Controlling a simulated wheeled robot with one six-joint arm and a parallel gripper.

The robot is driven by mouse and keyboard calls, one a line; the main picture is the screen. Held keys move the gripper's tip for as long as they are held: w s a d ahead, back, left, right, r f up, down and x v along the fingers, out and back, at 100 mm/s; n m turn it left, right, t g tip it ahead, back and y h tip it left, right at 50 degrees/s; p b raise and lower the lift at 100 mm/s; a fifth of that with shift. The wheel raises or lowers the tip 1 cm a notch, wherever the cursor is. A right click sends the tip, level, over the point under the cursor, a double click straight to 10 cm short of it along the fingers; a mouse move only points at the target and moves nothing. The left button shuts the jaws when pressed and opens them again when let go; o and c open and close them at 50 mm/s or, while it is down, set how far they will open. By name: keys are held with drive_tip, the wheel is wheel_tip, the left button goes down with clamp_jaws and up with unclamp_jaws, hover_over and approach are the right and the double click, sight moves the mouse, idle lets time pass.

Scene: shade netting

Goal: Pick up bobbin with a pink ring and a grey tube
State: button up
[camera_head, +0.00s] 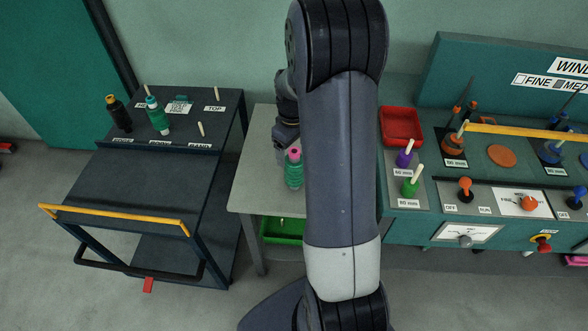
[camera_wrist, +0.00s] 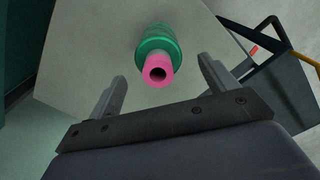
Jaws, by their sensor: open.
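The bobbin (camera_head: 294,174) stands upright on the pale grey table in the head view, with green winding and a pink top. In the wrist view the bobbin (camera_wrist: 155,44) shows its pink end towards the camera, with a dark hole in it and green winding behind. A grey tube is not clear in either view. My gripper (camera_wrist: 162,72) is open and empty. Its fingers are left and right of the pink end in the picture; I cannot tell whether they reach down around it. My arm hides much of the table in the head view.
A dark cart (camera_head: 150,185) on the left carries several pegs and bobbins. A teal winding bench (camera_head: 400,225) on the right holds a red tray (camera_head: 402,124) and purple and green bobbins. A green bin (camera_head: 281,230) is under the table (camera_head: 255,140).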

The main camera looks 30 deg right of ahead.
wheel_tip(320, 180, down, 5)
drive_tip(key=shift+d+r+p, duration=0.1)
drive_tip(key=shift+p, duration=0.3)
drive_tip(key=c, duration=1.2)
